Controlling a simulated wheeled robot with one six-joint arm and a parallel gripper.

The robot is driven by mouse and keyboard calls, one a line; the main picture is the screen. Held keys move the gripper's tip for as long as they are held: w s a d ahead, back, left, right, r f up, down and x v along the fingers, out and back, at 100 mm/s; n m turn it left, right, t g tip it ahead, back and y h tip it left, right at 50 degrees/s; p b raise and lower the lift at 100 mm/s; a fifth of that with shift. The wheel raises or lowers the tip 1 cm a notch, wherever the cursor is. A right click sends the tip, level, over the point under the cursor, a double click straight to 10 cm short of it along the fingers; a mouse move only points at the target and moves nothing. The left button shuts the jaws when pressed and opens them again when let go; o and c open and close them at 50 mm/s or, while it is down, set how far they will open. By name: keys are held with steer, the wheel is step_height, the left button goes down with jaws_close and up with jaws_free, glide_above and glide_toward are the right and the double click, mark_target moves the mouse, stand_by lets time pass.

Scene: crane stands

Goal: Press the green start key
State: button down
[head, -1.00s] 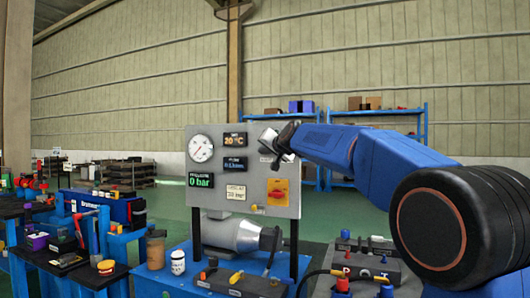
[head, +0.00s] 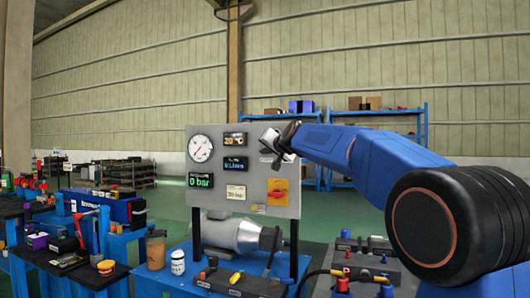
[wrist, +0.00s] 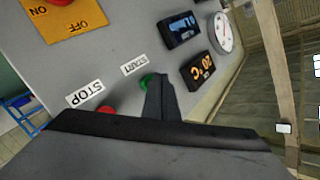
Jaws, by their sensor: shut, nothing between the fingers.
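The green start key (wrist: 145,84) is on the grey panel, below a START label (wrist: 134,66) in the wrist view. The tip of my gripper (wrist: 159,94) overlaps the key's right side in that view and hides part of it. I cannot tell whether they touch. A red stop key (wrist: 106,110) sits to its left, partly hidden by my gripper. In the head view my gripper (head: 279,143) is at the panel's upper right and covers both keys. It is shut and empty.
The panel (head: 260,168) carries a round gauge (head: 201,148), several displays and a yellow plate with a red switch (head: 277,192). A grey motor (head: 230,234) stands below it. Benches with tools and cups stand left; a control box (head: 362,265) stands lower right.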

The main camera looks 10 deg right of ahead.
steer(key=shift+w+d, duration=0.25)
steer(key=shift+w, duration=0.1)
stand_by(0.6)
steer(key=shift+s, duration=0.1)
steer(key=shift+s+a, duration=0.5)
steer(key=shift+s, duration=0.15)
steer(key=shift+s+a, duration=0.1)
steer(key=s+a, duration=0.1)
steer(key=s, duration=0.1)
steer(key=s+a, duration=0.1)
steer(key=s, duration=0.1)
steer(key=shift+a, duration=0.4)
stand_by(0.3)
stand_by(0.6)
steer(key=s+d+f+n+g+h, duration=0.1)
steer(key=s+d+f+n+g, duration=0.1)
steer(key=s+f, duration=1.3)
steer(key=s+d+f+n+g, duration=0.1)
steer(key=s+f+g, duration=0.4)
steer(key=s+f, duration=1.1)
steer(key=s+d+f+n+g+h, duration=0.1)
steer(key=s+d+f+g, duration=0.3)
steer(key=s+f, duration=1.1)
steer(key=s+n, duration=0.1)
steer(key=s, duration=0.7)
steer(key=shift+f+n+h, duration=0.3)
steer(key=shift+f, duration=0.05)
